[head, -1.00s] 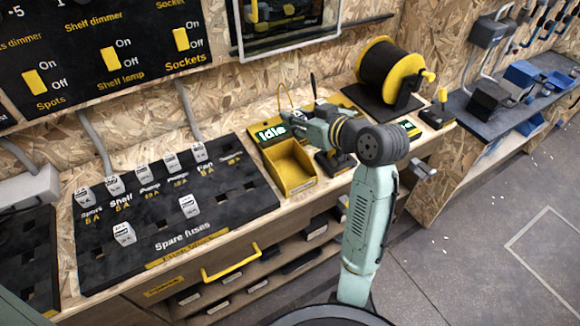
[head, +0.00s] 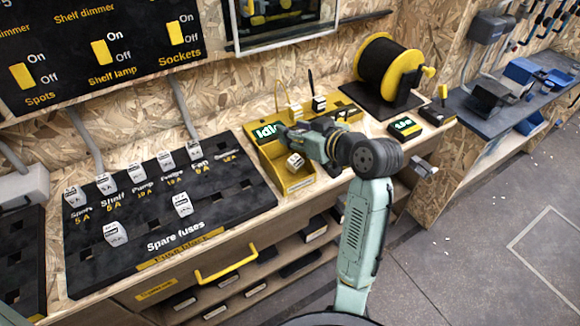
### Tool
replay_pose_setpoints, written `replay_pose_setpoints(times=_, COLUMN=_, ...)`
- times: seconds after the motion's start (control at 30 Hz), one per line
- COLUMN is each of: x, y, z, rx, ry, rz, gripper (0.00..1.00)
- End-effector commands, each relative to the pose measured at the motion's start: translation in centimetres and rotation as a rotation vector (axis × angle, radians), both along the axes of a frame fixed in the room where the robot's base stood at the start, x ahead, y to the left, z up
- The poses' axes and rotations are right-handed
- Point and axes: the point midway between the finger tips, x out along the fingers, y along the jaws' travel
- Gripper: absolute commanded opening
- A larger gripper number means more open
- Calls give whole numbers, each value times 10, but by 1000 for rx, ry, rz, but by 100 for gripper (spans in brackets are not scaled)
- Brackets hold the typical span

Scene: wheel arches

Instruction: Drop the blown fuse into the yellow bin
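The yellow bin (head: 299,186) is an open box at the front of the worktop, right of the black fuse board. A white fuse (head: 295,161) with a dark label shows within the bin's outline. I cannot tell whether it is held above the bin or lies loose in it. My gripper (head: 288,137) points left over the back of the bin, just above this fuse. Its fingertips are small and dark here, so I cannot see whether they are open or shut. Whether this fuse is blown does not show.
The yellow tester (head: 344,111) behind the bin carries another white-topped piece (head: 319,103) and a display partly covered by my gripper. The fuse board (head: 150,225) holds several white fuses. A cable reel (head: 388,70) stands at the back right. A yellow drawer handle (head: 226,268) sticks out in front.

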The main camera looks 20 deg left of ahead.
Motion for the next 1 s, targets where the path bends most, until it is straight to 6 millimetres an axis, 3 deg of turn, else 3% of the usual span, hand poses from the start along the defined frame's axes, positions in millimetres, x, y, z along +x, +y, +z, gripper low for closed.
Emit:
replay_pose_setpoints(times=0.13, x=0, y=0, z=0, rx=0, ry=0, rz=0, gripper=51)
replay_pose_setpoints(times=0.53, x=-4, y=-7, z=3, rx=0, ry=0, rz=-1, gripper=51)
replay_pose_setpoints(times=1.0, x=-46, y=-79, z=38, rx=0, ry=-3, rz=-3, gripper=51)
